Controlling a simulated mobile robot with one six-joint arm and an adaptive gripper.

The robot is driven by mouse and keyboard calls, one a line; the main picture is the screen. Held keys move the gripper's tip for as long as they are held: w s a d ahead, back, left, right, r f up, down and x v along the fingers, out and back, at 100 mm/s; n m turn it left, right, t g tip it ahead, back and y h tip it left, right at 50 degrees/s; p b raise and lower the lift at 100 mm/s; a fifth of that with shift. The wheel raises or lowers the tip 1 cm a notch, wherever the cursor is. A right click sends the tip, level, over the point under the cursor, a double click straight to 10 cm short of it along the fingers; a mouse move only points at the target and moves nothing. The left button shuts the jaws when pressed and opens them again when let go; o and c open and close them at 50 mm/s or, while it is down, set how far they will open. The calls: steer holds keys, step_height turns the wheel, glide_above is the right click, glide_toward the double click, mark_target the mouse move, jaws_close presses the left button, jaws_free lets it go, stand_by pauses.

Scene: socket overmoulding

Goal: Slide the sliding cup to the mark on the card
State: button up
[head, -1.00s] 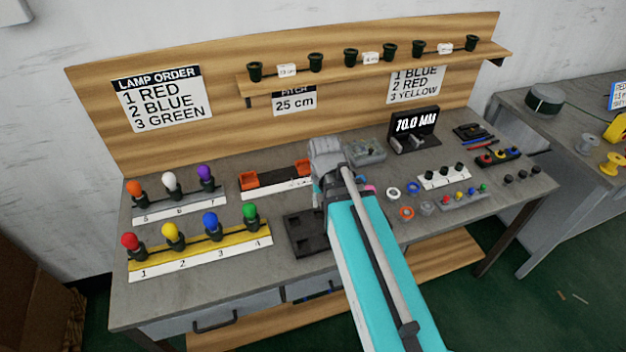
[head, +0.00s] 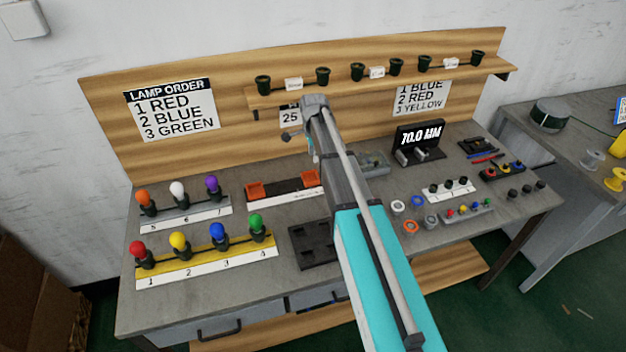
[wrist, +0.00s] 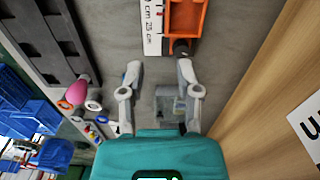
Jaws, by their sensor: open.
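Two orange cups sit on a dark rail with a white scale strip (head: 290,192) in the middle of the bench: a left cup (head: 257,190) and a right cup (head: 309,178). I cannot tell which one slides. The pitch card (head: 289,116) on the back board is partly hidden by my arm; "25" shows. In the wrist view one orange cup (wrist: 186,18) lies beyond my fingertips, beside the scale (wrist: 152,22) with its "25 cm" label. My gripper (wrist: 159,70) is open and empty, apart from the cup. In the head view it is mostly hidden behind my arm.
A dark tray (head: 312,246) lies in front of the rail. Lamp rows (head: 205,258) stand at the left. A 70.0 mm display (head: 420,135) stands at the right, with rings and small parts before it. A shelf (head: 375,80) with dark cups overhangs the back.

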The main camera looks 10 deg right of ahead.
steer(key=shift+w+m, duration=0.4)
steer(key=shift+w, duration=0.2)
steer(key=shift+f, duration=0.1)
steer(key=b, duration=1.4)
glide_toward(316, 177)
steer(key=s+f, duration=0.1)
steer(key=f, duration=0.1)
steer(key=s+a+f, duration=0.1)
steer(key=f, duration=0.2)
steer(key=s+a+f, duration=0.1)
steer(key=f, duration=0.1)
steer(key=shift+s+f, duration=0.3)
steer(key=shift+s, duration=0.05)
jaws_close()
